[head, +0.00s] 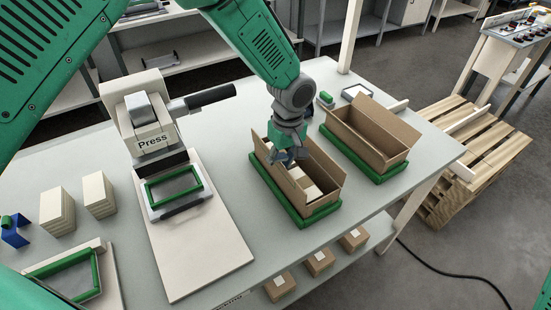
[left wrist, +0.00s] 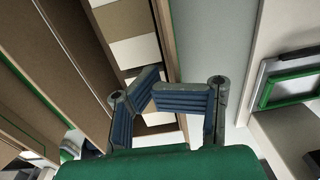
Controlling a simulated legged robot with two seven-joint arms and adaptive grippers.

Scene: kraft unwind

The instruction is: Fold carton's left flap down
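A brown carton (head: 297,199) sits in a green-edged tray (head: 309,220) on the bench, with pale and brown blocks (head: 312,191) inside. Its right long flap (head: 318,162) stands up. My left gripper (head: 287,157) is over the carton's left side toward the far end, and hides part of that side, so the left flap's state is unclear. In the left wrist view its blue fingers (left wrist: 153,88) are bent together with tips meeting, above the block row (left wrist: 143,50) and close to the carton's thin side edge (left wrist: 164,35). No panel shows between them. My right gripper is not in view.
A second open carton (head: 372,137) stands in a tray to the right. A press (head: 152,138) with a handle and a white board (head: 195,240) stand to the left. Stacks of pale blocks (head: 58,210) are farther left. Bench surface between press and carton is clear.

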